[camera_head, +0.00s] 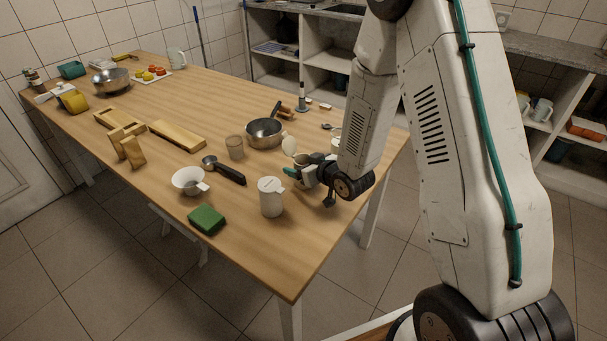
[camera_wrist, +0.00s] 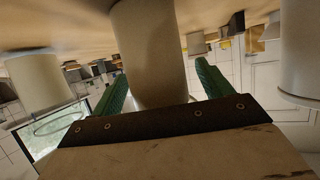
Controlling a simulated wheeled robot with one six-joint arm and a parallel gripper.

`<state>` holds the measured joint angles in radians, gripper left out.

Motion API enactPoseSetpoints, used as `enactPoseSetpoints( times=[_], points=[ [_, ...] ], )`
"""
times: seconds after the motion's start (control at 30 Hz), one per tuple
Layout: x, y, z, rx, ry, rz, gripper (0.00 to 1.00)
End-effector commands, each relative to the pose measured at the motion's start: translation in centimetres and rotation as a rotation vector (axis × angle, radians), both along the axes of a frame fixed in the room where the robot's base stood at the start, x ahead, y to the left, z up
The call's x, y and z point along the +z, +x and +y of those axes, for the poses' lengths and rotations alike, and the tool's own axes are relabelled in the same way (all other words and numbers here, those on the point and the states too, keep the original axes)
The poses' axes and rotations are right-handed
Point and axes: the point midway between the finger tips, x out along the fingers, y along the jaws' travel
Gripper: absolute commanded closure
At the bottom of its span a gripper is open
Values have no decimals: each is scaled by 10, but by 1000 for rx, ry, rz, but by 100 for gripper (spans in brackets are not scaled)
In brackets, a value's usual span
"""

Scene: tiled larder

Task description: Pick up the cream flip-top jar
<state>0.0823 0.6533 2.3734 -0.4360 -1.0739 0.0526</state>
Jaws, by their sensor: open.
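The cream flip-top jar (camera_head: 301,160) stands near the right edge of the wooden table, its pale oval lid (camera_head: 289,145) raised. My gripper (camera_head: 296,174) is at table height beside it and partly hides it. In the wrist view, which looks upside down, a cream cylinder (camera_wrist: 150,45), apparently this jar, stands between the two green fingers of my gripper (camera_wrist: 160,78). The fingers are apart, with a gap showing on the right side. Whether either finger touches the jar I cannot tell.
A white lidded canister (camera_head: 271,198) stands in front of my gripper. A metal pan (camera_head: 265,133) and a clear tumbler (camera_head: 235,148) stand behind and left. A white funnel-like cup (camera_head: 188,181) and green sponge (camera_head: 206,220) lie left. The front table corner is clear.

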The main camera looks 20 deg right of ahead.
Motion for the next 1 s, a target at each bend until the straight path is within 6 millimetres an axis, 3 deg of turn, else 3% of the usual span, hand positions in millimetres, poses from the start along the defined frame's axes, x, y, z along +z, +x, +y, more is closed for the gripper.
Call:
enactPoseSetpoints(
  times=[0.13, 0.4, 0.57, 0.6, 1.0],
  points=[
    [-6, 14, 4, -1, 0, 0, 22],
    [-6, 16, 4, -2, 0, 0, 24],
    [-6, 16, 4, -2, -1, 0, 69],
    [-6, 16, 4, -2, -1, 0, 74],
    [3, 16, 6, 0, 0, -2, 74]
  ],
)
